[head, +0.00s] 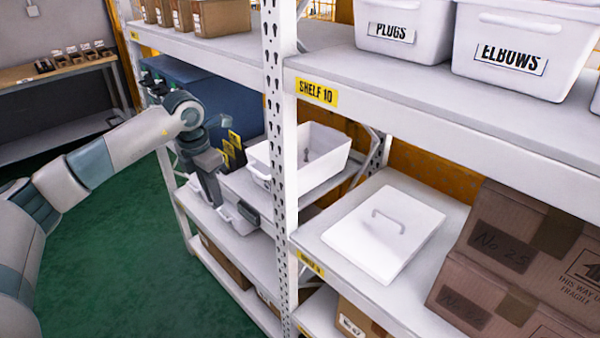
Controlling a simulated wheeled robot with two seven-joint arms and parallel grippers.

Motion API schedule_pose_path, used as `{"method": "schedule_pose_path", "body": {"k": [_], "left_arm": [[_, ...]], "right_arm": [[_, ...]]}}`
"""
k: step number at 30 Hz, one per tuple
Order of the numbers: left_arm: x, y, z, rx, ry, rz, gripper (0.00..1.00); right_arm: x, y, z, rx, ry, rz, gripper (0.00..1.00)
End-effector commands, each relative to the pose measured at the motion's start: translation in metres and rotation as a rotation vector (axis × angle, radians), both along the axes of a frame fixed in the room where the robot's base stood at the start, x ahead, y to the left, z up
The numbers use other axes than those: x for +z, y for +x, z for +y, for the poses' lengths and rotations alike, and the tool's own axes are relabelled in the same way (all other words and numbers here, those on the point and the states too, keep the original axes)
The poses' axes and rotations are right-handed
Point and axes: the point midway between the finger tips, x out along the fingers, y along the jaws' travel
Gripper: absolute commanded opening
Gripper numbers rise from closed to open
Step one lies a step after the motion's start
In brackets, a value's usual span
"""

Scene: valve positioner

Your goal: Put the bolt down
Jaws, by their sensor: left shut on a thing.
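My left arm comes in from the left, and its gripper (216,198) points down at the left bay of the rack, to the left of the white open bin. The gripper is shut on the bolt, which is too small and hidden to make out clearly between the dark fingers. The white open bin (322,180) stands on the middle shelf, with a small dark item (306,155) inside. A low white container (238,223) with a dark front piece is just below and beside the fingers. My right gripper is not in view.
A rack upright (280,130) stands right of the gripper. A white lid (372,237) with a handle lies on the right shelf beside cardboard boxes (500,250). Blue bins (205,95) stand behind my wrist. PLUGS (405,28) and ELBOWS (515,48) bins are above.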

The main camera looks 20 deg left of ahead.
Motion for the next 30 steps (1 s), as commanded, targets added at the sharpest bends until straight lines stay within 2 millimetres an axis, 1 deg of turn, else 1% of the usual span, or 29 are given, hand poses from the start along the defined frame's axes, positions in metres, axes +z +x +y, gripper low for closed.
{"method": "schedule_pose_path", "body": {"k": [1,6,9,12,17,26,30], "left_arm": [[0.015,0.005,0.01,0.106,0.001,-0.003,0.0],[0.045,0.015,0.036,0.421,0.001,-0.002,0.0],[0.057,0.018,0.047,0.548,0.001,0.0,0.0],[0.064,0.02,0.053,0.627,0.002,0.0,0.0],[0.067,0.02,0.056,0.666,0.001,0.001,0.0],[0.066,0.02,0.056,0.661,0.001,0.002,0.0],[0.064,0.014,0.061,0.629,-0.002,0.006,0.0]], "right_arm": [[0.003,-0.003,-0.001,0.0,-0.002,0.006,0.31],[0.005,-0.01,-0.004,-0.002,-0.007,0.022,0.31],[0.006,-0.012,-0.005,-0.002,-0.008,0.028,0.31],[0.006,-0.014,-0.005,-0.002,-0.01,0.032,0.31],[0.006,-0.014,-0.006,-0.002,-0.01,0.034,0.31],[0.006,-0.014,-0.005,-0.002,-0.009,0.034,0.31],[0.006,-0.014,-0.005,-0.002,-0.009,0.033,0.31]]}}
